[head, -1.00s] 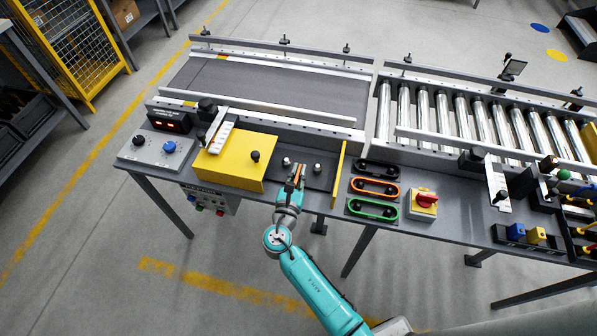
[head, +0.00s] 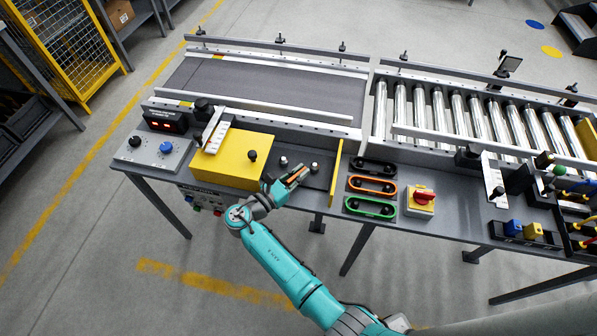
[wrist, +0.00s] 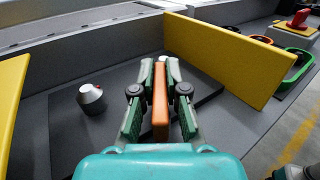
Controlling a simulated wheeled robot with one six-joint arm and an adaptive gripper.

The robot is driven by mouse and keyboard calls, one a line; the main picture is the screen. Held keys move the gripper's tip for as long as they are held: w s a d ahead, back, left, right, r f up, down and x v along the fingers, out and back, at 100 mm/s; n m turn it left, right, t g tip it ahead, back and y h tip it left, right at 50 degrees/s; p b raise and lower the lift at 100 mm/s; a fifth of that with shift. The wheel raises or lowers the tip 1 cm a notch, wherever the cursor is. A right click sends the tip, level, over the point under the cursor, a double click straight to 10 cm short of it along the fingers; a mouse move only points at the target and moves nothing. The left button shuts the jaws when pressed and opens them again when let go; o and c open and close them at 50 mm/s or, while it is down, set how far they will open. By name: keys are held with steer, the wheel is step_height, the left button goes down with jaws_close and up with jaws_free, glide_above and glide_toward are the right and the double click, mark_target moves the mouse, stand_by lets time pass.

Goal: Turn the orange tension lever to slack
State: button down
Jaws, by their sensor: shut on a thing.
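The orange tension lever (wrist: 160,104) shows upright between my fingers in the wrist view. My gripper (wrist: 158,92) is shut on it, one green finger on each side. In the head view my gripper (head: 297,173) reaches toward the upper right over a dark plate, with a bit of the orange lever (head: 294,172) showing between the fingers. A silver knob (head: 283,160) stands beside the gripper and shows at left in the wrist view (wrist: 91,97). A second silver knob (head: 314,167) stands just past the fingertips. The lever's slack mark cannot be made out.
A yellow upright plate (head: 336,172) stands close to the right of the gripper, and a yellow box (head: 232,165) to the left. Farther right are black, orange and green oval handles (head: 371,186) and a red rotary switch (head: 422,197). Conveyor rails lie behind.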

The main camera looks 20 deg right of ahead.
steer(key=shift+s+m+g+h, duration=0.1)
steer(key=shift+m+g+h, duration=0.2)
steer(key=shift+m+g, duration=0.3)
steer(key=c, duration=1.2)
jaws_free()
steer(key=v, duration=1.2)
steer(key=shift+r, duration=0.1)
